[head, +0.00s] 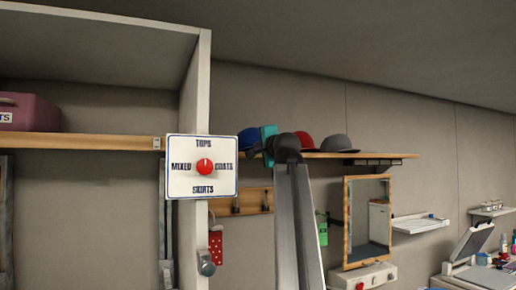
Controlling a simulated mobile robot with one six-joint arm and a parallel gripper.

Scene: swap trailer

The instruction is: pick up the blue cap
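The blue cap (248,138) sits at the left end of a wooden wall shelf (350,155) in the head view. My arm rises from the bottom of the view to shelf height. My gripper (267,141), with a teal part showing, is at its end, just right of the cap in the picture. Part of the cap's right side is hidden behind it. The fingers are too small and covered to tell whether they are open or shut, or whether they touch the cap.
A red cap (304,142) and a grey cap (338,143) are on the same shelf to the right. A white dial sign (180,184) on a panel edge stands close on the left. A framed mirror (366,222) hangs below the shelf.

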